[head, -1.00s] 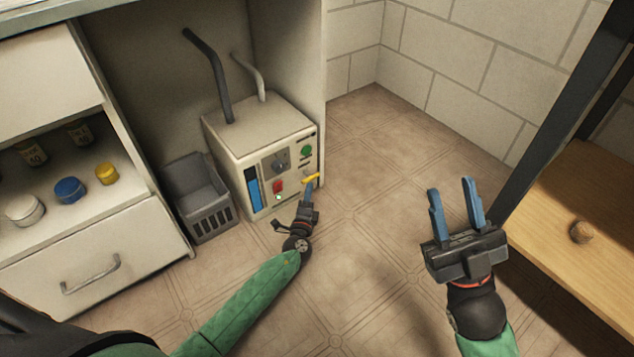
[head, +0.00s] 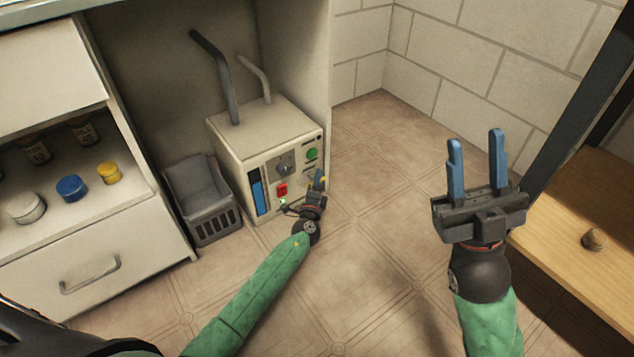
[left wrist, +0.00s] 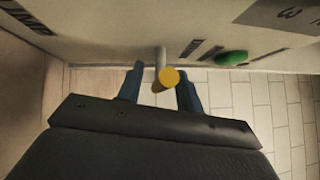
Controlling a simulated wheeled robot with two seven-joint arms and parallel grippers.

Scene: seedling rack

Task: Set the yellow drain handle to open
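The yellow drain handle (head: 322,181) is low on the right of the front panel of a white box-shaped unit (head: 262,128). My left gripper (left wrist: 160,82) is at it and hides most of it in the head view. In the left wrist view the round yellow end of the handle (left wrist: 169,76) lies between my two blue fingers, with a grey stem behind it. A gap shows on the left finger's side; the right finger is close to the handle, and I cannot tell whether it touches. My right gripper (head: 477,165) is open and empty above the floor.
The unit's panel has a dark knob (head: 284,168), a green button (head: 312,154), a red switch (head: 282,189) and a blue gauge (head: 256,190). A grey basket (head: 204,200) stands left of the unit. A wooden shelf (head: 570,232) is at right. Floor is clear between.

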